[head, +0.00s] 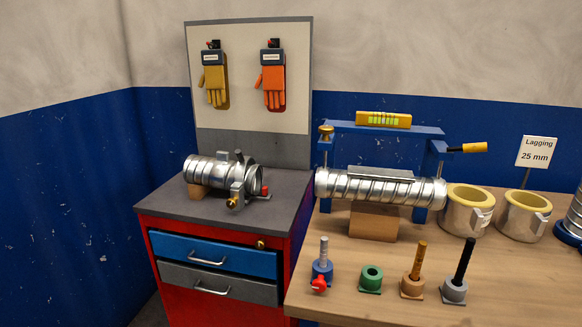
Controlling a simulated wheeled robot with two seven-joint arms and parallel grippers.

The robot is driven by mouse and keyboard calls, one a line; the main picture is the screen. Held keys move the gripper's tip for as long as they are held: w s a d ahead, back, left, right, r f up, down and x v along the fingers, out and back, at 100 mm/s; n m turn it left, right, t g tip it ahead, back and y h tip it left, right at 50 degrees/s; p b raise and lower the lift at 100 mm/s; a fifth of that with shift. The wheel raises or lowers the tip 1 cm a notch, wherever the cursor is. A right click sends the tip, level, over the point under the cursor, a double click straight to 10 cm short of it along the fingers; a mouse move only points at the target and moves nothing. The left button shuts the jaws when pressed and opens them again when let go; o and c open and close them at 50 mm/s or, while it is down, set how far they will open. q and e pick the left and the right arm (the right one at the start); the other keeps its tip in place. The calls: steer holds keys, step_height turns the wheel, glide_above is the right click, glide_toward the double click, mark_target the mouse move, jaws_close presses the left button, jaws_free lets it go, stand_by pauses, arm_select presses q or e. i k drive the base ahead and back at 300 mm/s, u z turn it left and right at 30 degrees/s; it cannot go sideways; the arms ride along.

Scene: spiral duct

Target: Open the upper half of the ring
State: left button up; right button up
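A short spiral duct (205,171) lies on the grey-topped red cabinet, on a small wooden block. A grey metal ring (237,190) sits around its right-hand part, with a brass knob low at the front and a red piece at the right. The ring looks closed, but its joint is too small to make out. A longer spiral duct (345,187) lies on the wooden bench on a wooden block, inside a blue frame (385,130) with a brass knob and a yellow-handled lever. Neither of my grippers is in view.
Two lagging rings (468,222) stand right of the long duct, near a "Lagging 25 mm" sign (536,152). Several posts and bases, including a green one (370,278), stand along the bench front. Gloves hang on a board (250,118) behind. The cabinet top's front is clear.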

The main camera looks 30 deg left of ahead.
mark_target(242, 161)
steer(key=u, duration=1.15)
steer(key=i, duration=0.15)
steer(key=z, duration=0.35)
